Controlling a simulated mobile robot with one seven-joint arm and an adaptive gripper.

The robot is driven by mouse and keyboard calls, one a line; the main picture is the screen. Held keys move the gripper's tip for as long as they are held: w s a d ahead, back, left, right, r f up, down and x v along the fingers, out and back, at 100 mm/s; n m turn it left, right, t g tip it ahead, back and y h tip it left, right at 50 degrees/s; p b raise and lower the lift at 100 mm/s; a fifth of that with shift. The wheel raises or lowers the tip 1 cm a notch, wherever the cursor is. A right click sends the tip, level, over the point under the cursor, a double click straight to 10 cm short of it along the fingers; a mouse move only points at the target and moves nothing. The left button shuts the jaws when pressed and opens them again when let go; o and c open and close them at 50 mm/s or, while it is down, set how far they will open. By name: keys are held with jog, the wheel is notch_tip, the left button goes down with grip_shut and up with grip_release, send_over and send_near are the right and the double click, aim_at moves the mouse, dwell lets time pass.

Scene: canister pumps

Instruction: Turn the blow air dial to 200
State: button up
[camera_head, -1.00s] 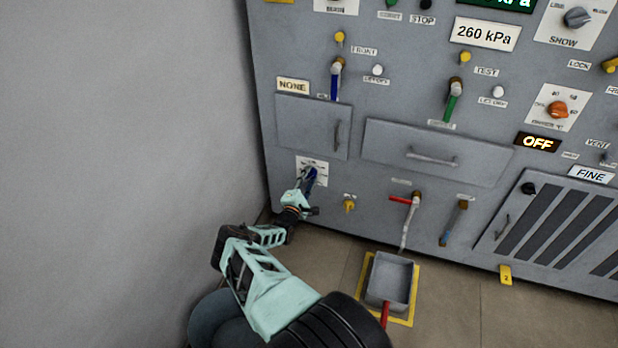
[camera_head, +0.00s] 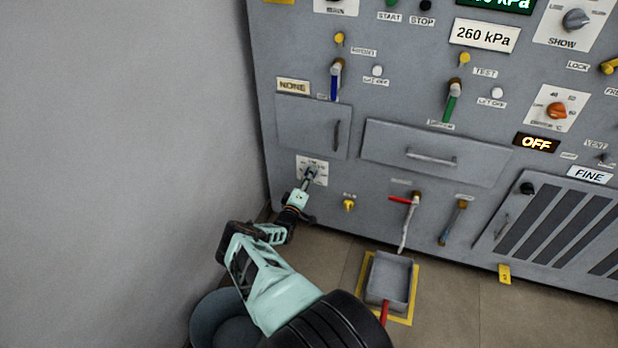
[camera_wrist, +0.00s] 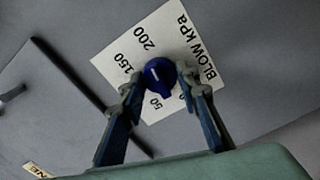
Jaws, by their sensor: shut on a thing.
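The blow air dial (camera_wrist: 158,77) is a round blue knob on a white plate (camera_wrist: 108,62) marked BLOW KPa in the wrist view. Its white mark points up and to the left, toward the side with 150 and 200. I cannot read its exact value. My gripper (camera_wrist: 161,79) is shut on the dial, one finger on each side. The left finger covers part of the scale. In the head view the dial plate (camera_head: 323,163) is low on the panel's left, with my gripper (camera_head: 309,175) at it.
A drawer front with a dark handle (camera_head: 337,135) is above the dial. A yellow knob (camera_head: 349,204) and a red-handled valve (camera_head: 404,199) are to its right. A grey tray (camera_head: 391,279) stands on the floor. A plain wall (camera_head: 120,150) is close on the left.

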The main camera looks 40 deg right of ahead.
jog(key=shift+m, duration=0.3)
jog(key=o, duration=1.2)
jog(key=shift+c, duration=0.2)
jog(key=shift+a, duration=0.15)
jog(key=v, duration=1.1)
jog(key=shift+s+a, duration=0.25)
jog(key=shift+a, duration=0.05)
